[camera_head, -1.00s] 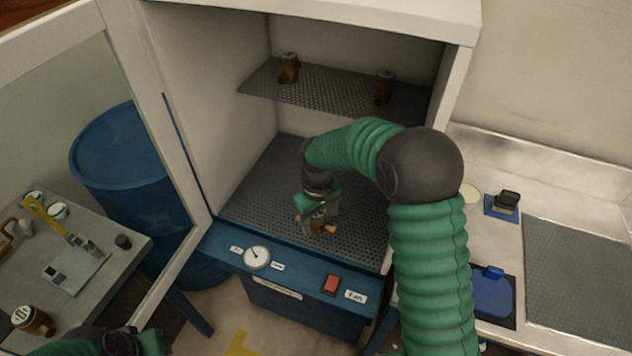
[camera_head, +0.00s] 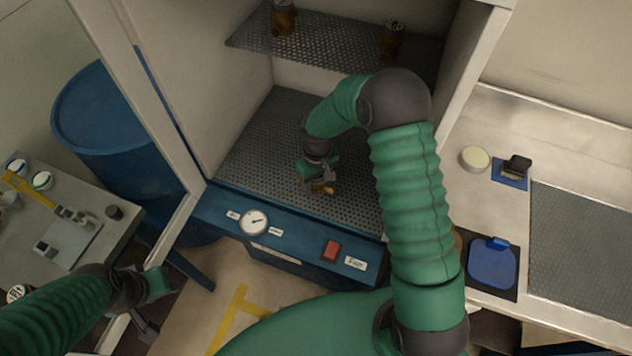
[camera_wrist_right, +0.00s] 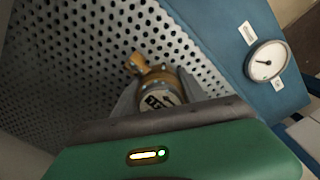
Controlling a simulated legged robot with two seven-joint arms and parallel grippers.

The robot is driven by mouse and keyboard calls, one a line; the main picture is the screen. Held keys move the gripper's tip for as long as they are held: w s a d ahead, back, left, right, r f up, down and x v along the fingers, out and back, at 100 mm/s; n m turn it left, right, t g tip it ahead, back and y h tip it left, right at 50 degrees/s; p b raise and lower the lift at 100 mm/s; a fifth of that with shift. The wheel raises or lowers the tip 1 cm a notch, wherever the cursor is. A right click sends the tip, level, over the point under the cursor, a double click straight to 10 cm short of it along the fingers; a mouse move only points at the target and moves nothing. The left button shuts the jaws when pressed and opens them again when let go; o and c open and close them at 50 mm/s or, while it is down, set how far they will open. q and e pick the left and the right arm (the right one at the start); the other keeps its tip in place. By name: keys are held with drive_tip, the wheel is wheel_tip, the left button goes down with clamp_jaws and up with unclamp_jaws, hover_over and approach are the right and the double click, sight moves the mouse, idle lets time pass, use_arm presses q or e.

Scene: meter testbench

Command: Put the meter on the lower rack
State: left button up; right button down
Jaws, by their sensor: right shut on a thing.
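The meter (camera_wrist_right: 163,84), a brass body with a printed dial face, is between the fingers of my right gripper in the right wrist view. In the head view its brass part (camera_head: 325,188) shows low over the perforated lower rack (camera_head: 262,140) inside the cabinet, near the front edge. My right gripper (camera_head: 316,181) is shut on it. I cannot tell whether the meter touches the rack. My left gripper (camera_head: 150,305) is at the lower left, outside the cabinet and away from the meter; its fingers are not clear.
The upper shelf (camera_head: 340,55) holds two brown meters (camera_head: 284,18) and (camera_head: 391,40). The blue front panel (camera_head: 295,240) has a gauge and red switch. The open door (camera_head: 150,110) is at left, by a blue barrel (camera_head: 95,120). A counter (camera_head: 505,115) is at right.

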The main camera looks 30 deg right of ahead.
drive_tip(key=shift+s+d, duration=0.15)
drive_tip(key=shift+d, duration=0.2)
drive_tip(key=c, duration=0.7)
unclamp_jaws()
drive_tip(key=shift+s+d, duration=0.1)
drive_tip(key=shift+s, duration=0.05)
drive_tip(key=shift+o, duration=0.4)
drive_tip(key=shift+a, duration=0.6)
drive_tip(key=shift+a+r, duration=0.1)
drive_tip(key=shift+r, duration=0.1)
drive_tip(key=r, duration=1.1)
drive_tip(key=shift+d+r, duration=0.2)
drive_tip(key=shift+d, duration=0.15)
drive_tip(key=s+a+r+m+t, duration=0.1)
drive_tip(key=s+a, duration=0.3)
drive_tip(key=s, duration=1.1)
drive_tip(key=shift+a+m+t, duration=0.3)
drive_tip(key=shift+t, duration=0.5)
